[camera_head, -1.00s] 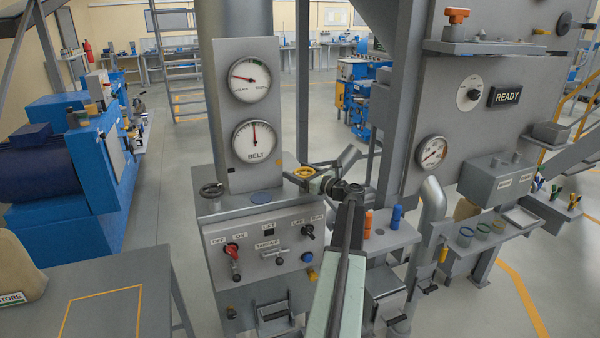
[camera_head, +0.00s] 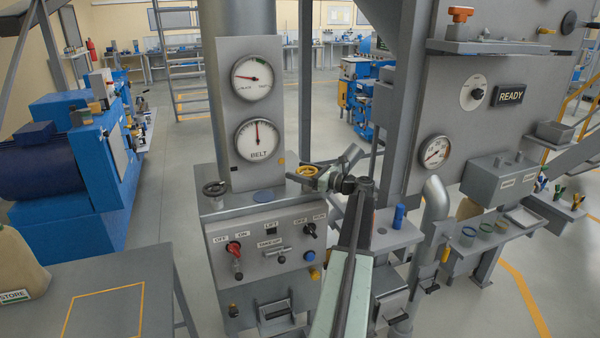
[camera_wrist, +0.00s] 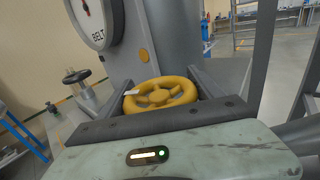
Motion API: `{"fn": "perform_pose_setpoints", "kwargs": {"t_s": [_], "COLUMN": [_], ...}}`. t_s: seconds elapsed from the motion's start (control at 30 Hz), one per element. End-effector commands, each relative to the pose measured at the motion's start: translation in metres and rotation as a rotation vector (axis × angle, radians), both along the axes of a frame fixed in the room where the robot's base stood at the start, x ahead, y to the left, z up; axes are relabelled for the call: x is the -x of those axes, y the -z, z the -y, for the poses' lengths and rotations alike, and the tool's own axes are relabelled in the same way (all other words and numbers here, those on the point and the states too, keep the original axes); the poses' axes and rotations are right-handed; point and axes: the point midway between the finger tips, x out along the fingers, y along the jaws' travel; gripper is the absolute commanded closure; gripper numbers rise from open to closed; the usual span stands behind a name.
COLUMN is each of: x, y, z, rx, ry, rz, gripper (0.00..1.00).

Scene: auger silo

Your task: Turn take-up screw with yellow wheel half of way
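The yellow wheel (camera_head: 307,170) of the take-up screw sits on top of the grey cabinet, right of the gauge panel. In the wrist view the yellow wheel (camera_wrist: 160,94) lies flat just beyond my gripper's palm. My gripper (camera_wrist: 163,84) is open, with one finger on the left and one on the right of the wheel. I cannot tell whether the fingers touch the rim. In the head view my gripper (camera_head: 322,174) reaches in from the right at the wheel. The BELT gauge (camera_head: 257,140) stands above, its needle near upright. The TAKE-UP plate (camera_head: 270,243) is on the cabinet front.
A dark handwheel (camera_head: 215,189) is left on the cabinet top; it also shows in the wrist view (camera_wrist: 77,76). The gauge panel (camera_head: 235,105) rises close behind the wheel. A blue bottle (camera_head: 399,216) stands on a shelf to the right. A grey table (camera_head: 165,300) is front left.

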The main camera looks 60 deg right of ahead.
Motion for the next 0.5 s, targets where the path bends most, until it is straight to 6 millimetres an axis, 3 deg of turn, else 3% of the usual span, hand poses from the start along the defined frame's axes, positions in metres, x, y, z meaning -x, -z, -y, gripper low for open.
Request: {"fn": "perform_pose_setpoints", "kwargs": {"t_s": [0.33, 0.5], "x": [0.0, 0.024], "y": [0.0, 0.0], "z": [0.0, 0.0], "rx": [0.0, 0.0], "ry": [0.0, 0.001], "rz": [0.0, 0.0], "gripper": [0.15, 0.15]}}
